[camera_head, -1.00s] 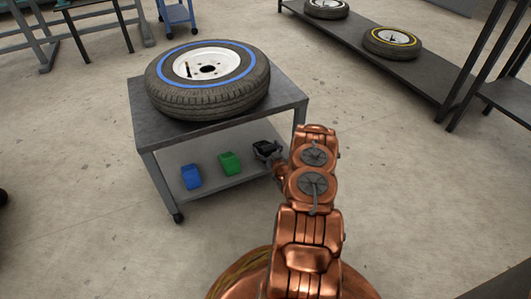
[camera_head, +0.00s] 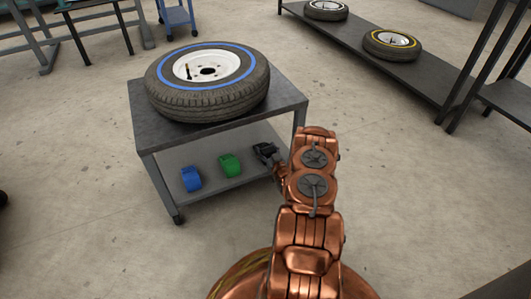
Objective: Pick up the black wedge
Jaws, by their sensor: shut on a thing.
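My gripper (camera_head: 267,154) reaches in under the cart's top, at the right end of the lower shelf (camera_head: 215,188). It is shut on the black wedge, a dark shape at its tip. The wedge and the dark fingers blend together, and I cannot tell whether the wedge still touches the shelf. A green wedge (camera_head: 230,165) stands on the shelf to the left of my gripper. A blue wedge (camera_head: 191,179) stands farther left.
A tyre with a blue ring (camera_head: 207,80) lies on the cart's top (camera_head: 290,98), above the shelf. A cart leg (camera_head: 299,117) is close to my arm. A long low bench (camera_head: 350,45) with tyres stands at the back right.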

